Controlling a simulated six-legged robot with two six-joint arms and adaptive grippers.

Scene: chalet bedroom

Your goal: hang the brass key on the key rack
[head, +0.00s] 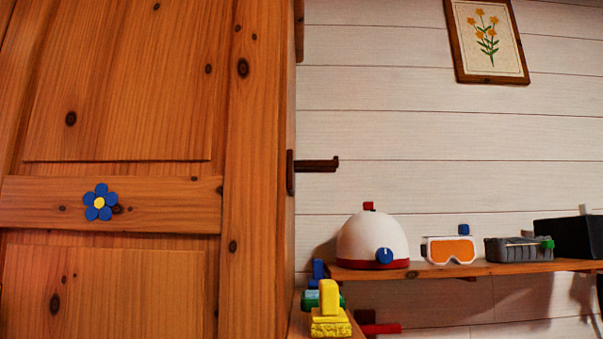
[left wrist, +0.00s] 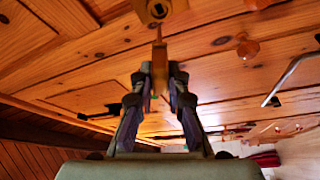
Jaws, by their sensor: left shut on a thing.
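In the left wrist view my left gripper (left wrist: 161,80) is shut on the brass key (left wrist: 157,57). Neither gripper shows in the head view. I cannot pick out the key rack with certainty; a dark peg (head: 318,165) sticks out to the right from the edge of the wooden wardrobe (head: 120,90) in the head view.
A shelf (head: 540,268) at the right holds a white helmet (head: 372,240), orange goggles (head: 451,249), a grey basket (head: 518,249) and a black box (head: 570,237). A yellow block-like object (head: 329,312) stands lower. A rounded knob (left wrist: 248,48) and a metal rod (left wrist: 292,76) show in the left wrist view.

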